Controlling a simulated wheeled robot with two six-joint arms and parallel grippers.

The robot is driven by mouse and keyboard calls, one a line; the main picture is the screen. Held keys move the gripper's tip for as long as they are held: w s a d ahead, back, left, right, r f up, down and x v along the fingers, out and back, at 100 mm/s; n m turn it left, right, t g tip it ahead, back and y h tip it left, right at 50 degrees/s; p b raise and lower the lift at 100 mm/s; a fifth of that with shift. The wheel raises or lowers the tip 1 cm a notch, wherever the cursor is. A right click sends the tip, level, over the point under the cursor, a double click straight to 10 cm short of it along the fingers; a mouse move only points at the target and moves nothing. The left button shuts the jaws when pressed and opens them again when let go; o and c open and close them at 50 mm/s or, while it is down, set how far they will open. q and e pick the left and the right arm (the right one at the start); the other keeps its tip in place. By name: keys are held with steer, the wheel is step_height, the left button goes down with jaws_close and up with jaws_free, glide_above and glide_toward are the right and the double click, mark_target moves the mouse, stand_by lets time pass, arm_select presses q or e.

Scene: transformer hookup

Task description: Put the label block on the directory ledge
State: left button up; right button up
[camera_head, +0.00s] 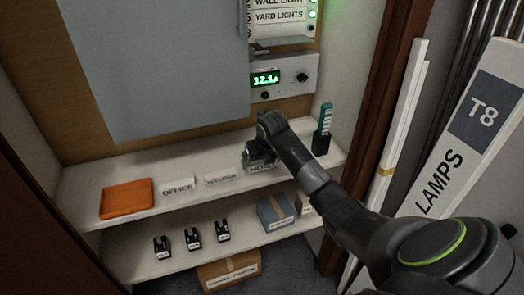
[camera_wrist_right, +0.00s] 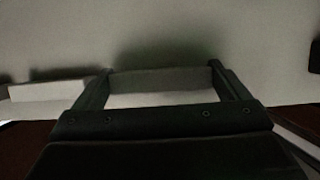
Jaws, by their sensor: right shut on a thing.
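My right gripper (camera_head: 258,156) is at the upper shelf and shut on a white label block (camera_head: 263,167). Its lettering is partly covered in the head view and seems to begin with "HO". In the right wrist view the white block (camera_wrist_right: 160,88) lies between the two fingers (camera_wrist_right: 162,78). I cannot tell whether it touches the shelf. Two other label blocks, OFFICE (camera_head: 178,188) and one that seems to read WELDER (camera_head: 222,177), stand to its left. A directory with label strips (camera_head: 280,16) shows at the top; its ledge is not clearly visible. My left gripper is not in view.
The upper shelf (camera_head: 85,183) also holds an orange cloth or tray (camera_head: 126,199) and a teal-and-black tool (camera_head: 323,130). A meter box (camera_head: 284,78) and a large grey panel (camera_head: 160,70) are above. Several small black parts (camera_head: 193,238) and boxes (camera_head: 275,211) occupy the lower shelf.

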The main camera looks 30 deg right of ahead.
steer(key=shift+f, duration=0.15)
steer(key=shift+f, duration=0.15)
steer(key=o, duration=0.6)
